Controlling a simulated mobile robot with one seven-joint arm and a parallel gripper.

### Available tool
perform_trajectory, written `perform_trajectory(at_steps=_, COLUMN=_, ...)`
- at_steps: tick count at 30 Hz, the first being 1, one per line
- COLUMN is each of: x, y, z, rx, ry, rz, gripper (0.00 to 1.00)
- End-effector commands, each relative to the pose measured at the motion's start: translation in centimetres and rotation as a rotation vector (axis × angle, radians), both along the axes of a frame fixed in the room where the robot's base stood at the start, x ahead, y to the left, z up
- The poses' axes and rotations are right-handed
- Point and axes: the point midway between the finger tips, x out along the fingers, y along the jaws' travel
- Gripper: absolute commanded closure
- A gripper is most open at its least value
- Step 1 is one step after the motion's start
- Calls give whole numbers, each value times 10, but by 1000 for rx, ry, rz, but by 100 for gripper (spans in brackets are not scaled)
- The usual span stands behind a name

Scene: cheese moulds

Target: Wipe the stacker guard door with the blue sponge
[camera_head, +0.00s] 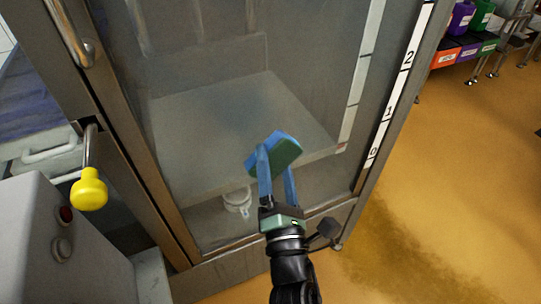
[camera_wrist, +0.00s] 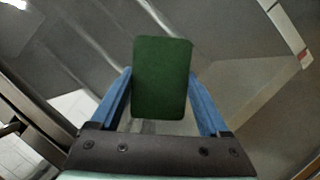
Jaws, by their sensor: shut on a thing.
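The blue sponge (camera_head: 275,151) has a blue body and a dark green face. My gripper (camera_head: 276,172) is shut on it, with one blue finger on each side. In the wrist view the sponge (camera_wrist: 162,78) shows its green face between the two fingers of my gripper (camera_wrist: 162,100). The stacker guard door (camera_head: 215,110) is a large, clear, slightly hazy panel in a metal frame. The sponge is in front of its lower middle part. I cannot tell whether the sponge touches the panel. The door also fills most of the wrist view behind the sponge (camera_wrist: 236,50).
Behind the door are a grey plate (camera_head: 235,112) and a white cup-like part (camera_head: 238,201). A yellow knob (camera_head: 89,189) on a rod and a grey control box (camera_head: 62,245) stand at left. A numbered strip (camera_head: 392,105) runs along the right side. Ochre floor (camera_head: 450,190) is open at right.

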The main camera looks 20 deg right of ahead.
Motion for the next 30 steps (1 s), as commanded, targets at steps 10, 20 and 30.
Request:
perform_trajectory(at_steps=10, x=-4, y=-1, z=-1, rx=0, ry=1, rz=-2, gripper=65)
perform_trajectory(at_steps=20, x=-30, y=-2, z=0, rx=1, ry=1, rz=-2, gripper=65)
perform_trajectory(at_steps=30, x=-30, y=-2, z=0, rx=0, ry=0, rz=-1, gripper=65)
